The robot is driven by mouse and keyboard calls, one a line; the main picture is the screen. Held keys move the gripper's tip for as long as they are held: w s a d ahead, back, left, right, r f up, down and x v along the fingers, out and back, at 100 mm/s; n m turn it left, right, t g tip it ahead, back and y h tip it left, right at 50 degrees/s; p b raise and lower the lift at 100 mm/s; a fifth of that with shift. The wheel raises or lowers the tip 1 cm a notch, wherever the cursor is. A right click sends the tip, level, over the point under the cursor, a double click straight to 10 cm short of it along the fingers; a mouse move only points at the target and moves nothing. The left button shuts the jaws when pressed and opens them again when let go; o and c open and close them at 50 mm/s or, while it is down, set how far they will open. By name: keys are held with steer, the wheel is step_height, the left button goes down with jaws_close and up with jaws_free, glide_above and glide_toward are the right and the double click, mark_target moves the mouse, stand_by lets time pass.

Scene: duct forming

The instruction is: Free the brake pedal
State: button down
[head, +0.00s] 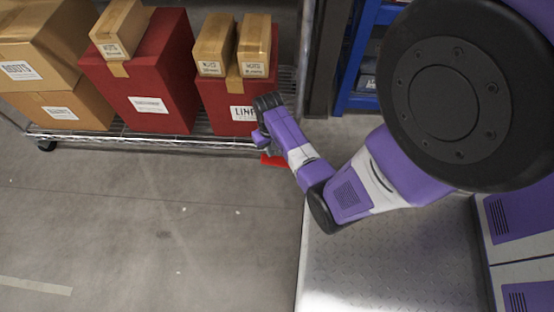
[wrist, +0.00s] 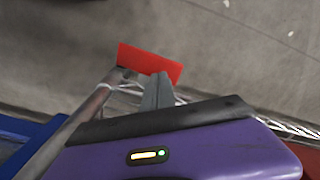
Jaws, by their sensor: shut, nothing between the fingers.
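The brake pedal is a flat red plate (wrist: 150,60) in the upper middle of the wrist view. It sits by the cart's corner post, over the concrete floor. In the head view only part of the red pedal (head: 273,160) shows, below the cart's front edge; my arm partly hides it. My gripper (wrist: 158,80) is shut and empty, its grey fingertips overlapping the pedal's near edge in the wrist view. I cannot tell whether they touch it. In the head view my gripper (head: 263,148) is mostly hidden behind my wrist.
The wire cart (head: 170,143) carries red boxes (head: 150,90) and brown cartons (head: 45,60). Its metal post (wrist: 75,122) stands close left of my fingers in the wrist view. A blue rack (head: 362,50) is to the right. Open floor (head: 150,220) lies in front.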

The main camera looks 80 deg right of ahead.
mark_target(271, 159)
steer(key=shift+f+b, duration=1.35)
steer(key=shift+f, duration=1)
stand_by(1.1)
step_height(271, 159, up, 7)
steer(key=p, duration=0.8)
stand_by(0.8)
